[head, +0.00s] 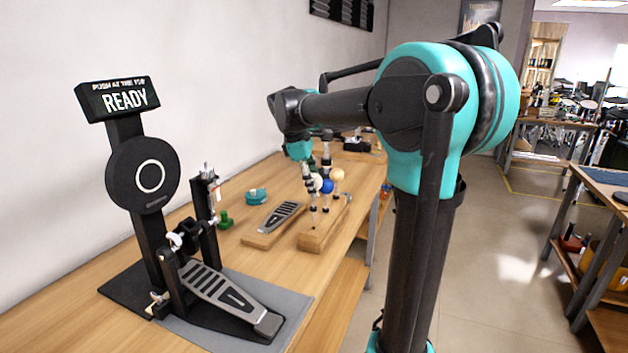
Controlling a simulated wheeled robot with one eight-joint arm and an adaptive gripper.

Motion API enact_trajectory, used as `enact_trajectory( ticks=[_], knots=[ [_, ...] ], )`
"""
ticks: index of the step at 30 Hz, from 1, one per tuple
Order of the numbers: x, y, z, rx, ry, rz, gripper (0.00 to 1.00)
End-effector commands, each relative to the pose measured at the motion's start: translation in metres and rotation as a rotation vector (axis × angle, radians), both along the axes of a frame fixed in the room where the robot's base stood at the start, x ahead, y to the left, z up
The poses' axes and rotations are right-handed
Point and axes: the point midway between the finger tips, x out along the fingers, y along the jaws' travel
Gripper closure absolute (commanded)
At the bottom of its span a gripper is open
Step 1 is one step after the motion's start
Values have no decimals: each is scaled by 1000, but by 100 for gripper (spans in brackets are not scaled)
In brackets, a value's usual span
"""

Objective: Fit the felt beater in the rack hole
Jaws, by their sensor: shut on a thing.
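My gripper (311,182) is at the end of my arm, above the wooden rack (318,236) on the bench. It is shut on a beater with a white head, which looks like the felt beater (317,182). The fingers partly cover this head. A thin shaft hangs below it toward the front part of the rack; I cannot tell whether its lower end is in a hole. A blue-headed beater (327,187) and a tan-headed beater (338,174) stand upright in the rack just behind and to the right.
A bass drum pedal (215,288) with a black pad and a "READY" sign (118,98) stands at the front left. A loose pedal board (277,217), a green piece (225,220) and a teal roll (256,196) lie left of the rack. The bench edge is close on the right.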

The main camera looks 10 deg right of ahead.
Motion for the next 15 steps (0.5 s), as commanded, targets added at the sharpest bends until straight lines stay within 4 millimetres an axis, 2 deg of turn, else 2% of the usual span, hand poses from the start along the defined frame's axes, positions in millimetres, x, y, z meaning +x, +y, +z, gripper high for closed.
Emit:
enact_trajectory(
  ticks=[15],
  knots=[
    [0,0,-24,0,0,0,88]
  ],
)
